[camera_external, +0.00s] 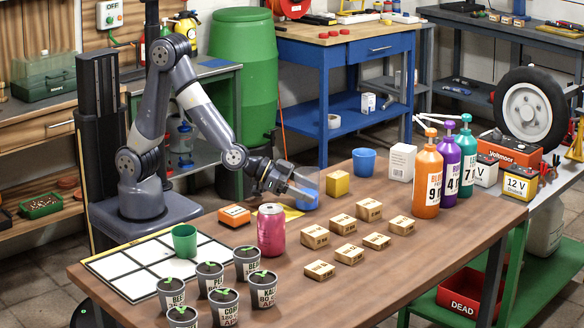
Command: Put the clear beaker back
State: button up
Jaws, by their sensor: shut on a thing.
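My gripper (286,180) reaches over the far left part of the brown table, its jaws shut on the clear beaker (308,182). The beaker is see-through, hard to make out, and looks tilted just right of the jaws, seemingly above the tabletop. A white grid board (130,261) lies at the table's left end. A green cup (184,242) stands upright at its right side. Another blue cup (364,162) stands at the table's back.
A red can (271,230) and an orange box (234,216) stand in front of my gripper. Potted seedlings (222,302) fill the front left. Small wooden blocks (346,253) sit mid-table, a yellow cube (337,184) behind them. Pump bottles (428,178) stand at the right. The front right table is bare.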

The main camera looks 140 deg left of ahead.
jog(key=shift+f, duration=0.1)
jog(key=o, duration=1.1)
jog(key=shift+s+r, duration=0.1)
jog(key=shift+r, duration=0.2)
jog(key=p+v, duration=0.2)
jog(key=v, duration=0.8)
jog(key=shift+s+d, duration=0.1)
jog(key=shift+d, duration=0.05)
jog(key=shift+v, duration=0.75)
jog(key=shift+f, duration=0.1)
